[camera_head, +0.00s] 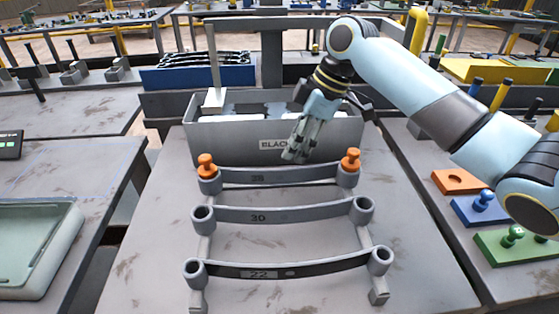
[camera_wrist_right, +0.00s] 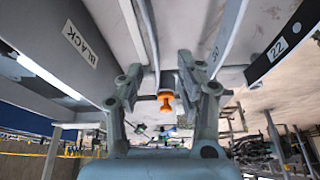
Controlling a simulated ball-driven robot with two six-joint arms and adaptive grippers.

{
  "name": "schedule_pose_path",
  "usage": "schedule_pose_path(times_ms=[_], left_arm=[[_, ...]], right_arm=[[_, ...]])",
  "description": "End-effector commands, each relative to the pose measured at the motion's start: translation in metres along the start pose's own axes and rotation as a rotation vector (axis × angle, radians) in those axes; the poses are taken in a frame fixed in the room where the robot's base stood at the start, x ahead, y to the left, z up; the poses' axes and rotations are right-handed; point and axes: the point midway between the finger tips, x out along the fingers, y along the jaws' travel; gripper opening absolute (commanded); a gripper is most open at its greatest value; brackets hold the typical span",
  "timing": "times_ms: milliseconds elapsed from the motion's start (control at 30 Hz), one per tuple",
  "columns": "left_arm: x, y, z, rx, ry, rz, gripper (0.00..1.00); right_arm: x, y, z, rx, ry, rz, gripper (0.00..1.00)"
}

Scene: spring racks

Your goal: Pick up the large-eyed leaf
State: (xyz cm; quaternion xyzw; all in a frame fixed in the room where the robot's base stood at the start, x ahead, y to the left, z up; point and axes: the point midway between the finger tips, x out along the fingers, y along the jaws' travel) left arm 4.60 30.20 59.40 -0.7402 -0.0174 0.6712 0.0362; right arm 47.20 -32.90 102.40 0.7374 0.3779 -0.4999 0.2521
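Three curved leaves with ring-shaped eyes at their ends lie across a grey rack (camera_head: 205,245). The back leaf (camera_head: 285,176), marked 28, has orange pegs (camera_head: 207,164) in both eyes. The middle leaf (camera_head: 300,215), marked 30, and the dark front leaf (camera_head: 325,268), marked 22, have empty eyes. I cannot tell surely which has the largest eyes. My right gripper (camera_head: 296,152) hangs just behind the back leaf, before a grey bin. In the right wrist view its fingers (camera_wrist_right: 162,85) are apart, with an orange peg (camera_wrist_right: 166,101) seen beyond them. My left gripper is out of view.
The grey bin (camera_head: 225,145) labelled BLACK stands behind the rack. Dark leaves sit on a blue stand (camera_head: 190,77) at back left. A pale green tray (camera_head: 70,255) is at left; orange, blue and green blocks (camera_head: 480,207) are at right. The table's front right is bare.

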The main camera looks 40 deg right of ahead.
Motion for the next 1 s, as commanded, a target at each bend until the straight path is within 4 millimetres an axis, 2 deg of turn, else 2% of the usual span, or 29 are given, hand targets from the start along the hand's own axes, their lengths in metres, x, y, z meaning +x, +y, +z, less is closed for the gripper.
schedule_pose_path(times_ms=[67, 167, 300, 467, 800, 1000], left_arm=[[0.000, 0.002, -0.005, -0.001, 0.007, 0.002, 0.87], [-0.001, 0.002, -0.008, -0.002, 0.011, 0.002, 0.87], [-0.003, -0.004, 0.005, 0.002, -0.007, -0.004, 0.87], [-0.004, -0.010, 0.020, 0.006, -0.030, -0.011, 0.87], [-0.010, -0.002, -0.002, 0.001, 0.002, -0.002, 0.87], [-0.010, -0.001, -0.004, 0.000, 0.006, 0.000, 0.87]], right_arm=[[0.002, 0.006, -0.002, -0.013, 0.010, -0.009, 0.36], [0.017, 0.006, -0.003, -0.016, 0.013, -0.014, 0.36], [0.040, 0.006, -0.003, -0.015, 0.014, -0.012, 0.36], [0.053, 0.006, -0.003, -0.017, 0.012, -0.009, 0.36], [0.099, 0.010, 0.001, -0.016, 0.011, -0.010, 0.36], [0.105, 0.011, 0.001, -0.017, 0.009, -0.008, 0.36]])
